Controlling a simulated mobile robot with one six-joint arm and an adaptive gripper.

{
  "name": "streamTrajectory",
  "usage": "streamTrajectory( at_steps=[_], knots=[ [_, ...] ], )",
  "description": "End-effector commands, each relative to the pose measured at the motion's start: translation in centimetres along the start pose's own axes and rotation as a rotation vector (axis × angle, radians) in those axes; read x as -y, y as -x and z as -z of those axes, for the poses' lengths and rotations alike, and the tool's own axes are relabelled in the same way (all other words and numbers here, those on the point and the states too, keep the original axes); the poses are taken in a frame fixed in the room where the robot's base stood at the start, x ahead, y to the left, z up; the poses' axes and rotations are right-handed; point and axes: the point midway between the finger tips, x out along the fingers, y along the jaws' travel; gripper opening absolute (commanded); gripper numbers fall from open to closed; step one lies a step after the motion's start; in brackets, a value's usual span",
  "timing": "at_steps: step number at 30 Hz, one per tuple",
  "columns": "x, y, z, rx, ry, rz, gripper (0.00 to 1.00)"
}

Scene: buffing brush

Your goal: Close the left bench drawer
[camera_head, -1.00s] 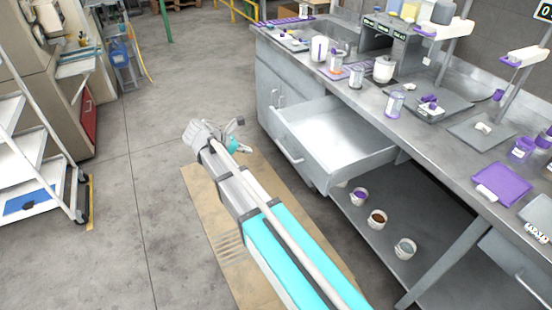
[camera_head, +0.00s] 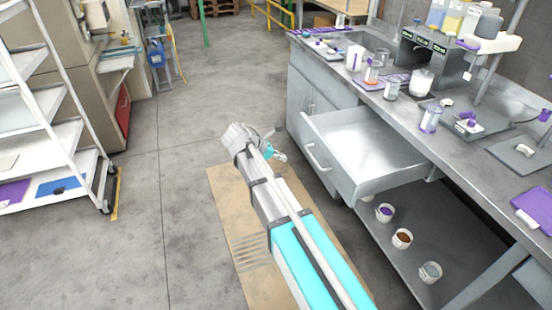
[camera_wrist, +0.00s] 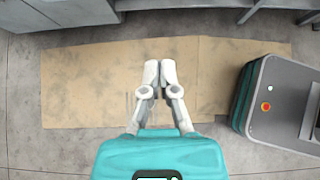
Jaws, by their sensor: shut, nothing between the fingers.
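The left bench drawer (camera_head: 362,152) is pulled well out from the steel bench and looks empty inside. Its front panel carries a bar handle (camera_head: 317,157) and faces left, toward my arm. My gripper (camera_head: 278,148) is left of the drawer front, apart from it, at the end of my extended arm. In the wrist view my gripper (camera_wrist: 160,72) points down over the cardboard on the floor, with its two fingertips together and nothing between them. A grey edge along the top of the wrist view belongs to bench furniture, but I cannot tell which part.
The bench top (camera_head: 455,150) holds jars, trays and a scale. Below the drawer, several small cups stand on a lower shelf (camera_head: 410,255). Flat cardboard (camera_head: 240,235) lies on the floor under my arm. A white shelf rack (camera_head: 60,140) stands at left; the floor between is clear.

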Motion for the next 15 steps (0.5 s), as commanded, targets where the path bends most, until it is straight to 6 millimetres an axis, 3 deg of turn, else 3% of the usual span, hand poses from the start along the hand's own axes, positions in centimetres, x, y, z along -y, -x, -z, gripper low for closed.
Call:
streamTrajectory(
  at_steps=[15],
  knots=[
    [0.0, -6.6, 0.3, 0.0, -0.002, 0.002, 0.0]
  ],
)
